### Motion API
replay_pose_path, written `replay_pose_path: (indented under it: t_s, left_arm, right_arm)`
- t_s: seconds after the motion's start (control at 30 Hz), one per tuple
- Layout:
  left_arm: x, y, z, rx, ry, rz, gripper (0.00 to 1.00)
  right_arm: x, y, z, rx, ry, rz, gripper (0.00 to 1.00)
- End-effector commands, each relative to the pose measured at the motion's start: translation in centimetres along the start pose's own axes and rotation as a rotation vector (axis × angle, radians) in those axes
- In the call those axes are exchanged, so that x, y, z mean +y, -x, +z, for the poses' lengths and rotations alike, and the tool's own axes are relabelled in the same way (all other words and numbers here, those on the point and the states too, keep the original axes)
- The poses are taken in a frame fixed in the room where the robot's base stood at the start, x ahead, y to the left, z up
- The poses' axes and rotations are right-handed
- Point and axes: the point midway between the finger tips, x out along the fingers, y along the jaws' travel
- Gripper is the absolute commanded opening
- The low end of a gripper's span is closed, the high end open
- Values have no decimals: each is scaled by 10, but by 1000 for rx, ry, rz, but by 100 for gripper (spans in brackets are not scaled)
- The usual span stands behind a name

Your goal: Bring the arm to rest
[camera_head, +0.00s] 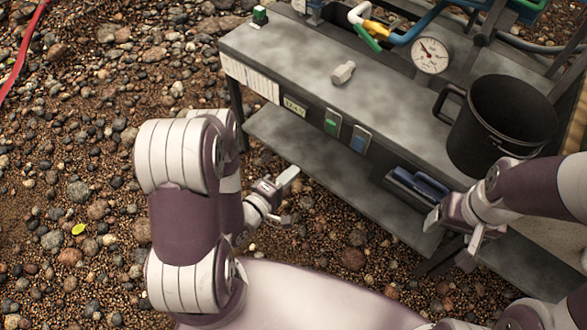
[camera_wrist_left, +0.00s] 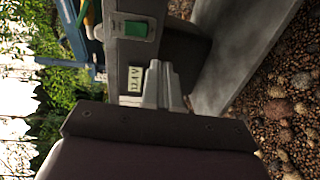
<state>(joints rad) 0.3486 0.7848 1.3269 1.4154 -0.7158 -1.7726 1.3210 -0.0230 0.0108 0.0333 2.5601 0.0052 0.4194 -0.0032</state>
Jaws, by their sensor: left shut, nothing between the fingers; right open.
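My left arm (camera_head: 185,215) is bent and comes in from the left. My left gripper (camera_head: 287,183) is shut and empty, in front of the grey metal bench (camera_head: 300,65) near its left end. In the left wrist view its fingers (camera_wrist_left: 163,85) are together, with the bench front and its green switch (camera_wrist_left: 136,28) beyond them. My right gripper (camera_head: 449,238) is open and empty, in front of the bench below the black pot (camera_head: 500,120).
A lower shelf (camera_head: 320,160) runs under the bench top. A pale fitting (camera_head: 343,73) lies on the top, with a pressure gauge (camera_head: 430,56) and hoses behind. A blue-handled item (camera_head: 420,183) sits near my right gripper. Pebbly ground (camera_head: 75,190) at left is open.

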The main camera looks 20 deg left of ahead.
Motion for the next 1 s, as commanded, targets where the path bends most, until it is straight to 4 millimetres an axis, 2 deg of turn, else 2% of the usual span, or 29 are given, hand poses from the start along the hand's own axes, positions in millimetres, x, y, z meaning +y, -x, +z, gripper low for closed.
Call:
replay_pose_path:
  t_s: [0.37, 0.47, 0.53, 0.6, 0.63, 0.7, 0.77, 0.83, 0.9, 1.0]
  left_arm:
    - [0, 0, 0, 0, 0, 0, 0]
    - [-5, 0, 1, -6, -54, -24, 0]
    - [-35, 4, 5, -33, -168, -169, 0]
    - [-79, 25, 10, -97, -308, -431, 0]
    - [-94, 33, 5, -137, -385, -555, 0]
    - [-106, 53, -11, -272, -566, -830, 0]
    - [-94, 72, -24, -409, -686, -1025, 0]
    - [-63, 93, -30, -566, -774, -1193, 0]
    - [-21, 112, -27, -709, -821, -1302, 0]
    - [41, 134, -11, -863, -847, -1372, 0]
  right_arm:
    - [0, 0, 0, 0, 0, 0, 75]
    - [0, 0, 0, 0, 0, 0, 75]
    - [0, 0, 0, 0, 0, 0, 75]
    - [0, 0, 0, 0, 0, 0, 75]
    - [0, 0, 0, 0, 0, 0, 75]
    - [0, 0, 0, 0, 0, 0, 75]
    - [0, 0, 0, 0, 0, 0, 75]
    - [0, 0, 0, 0, 0, 0, 75]
    - [0, 0, 0, 0, 0, 0, 75]
    - [0, 0, 0, 0, 0, 0, 75]
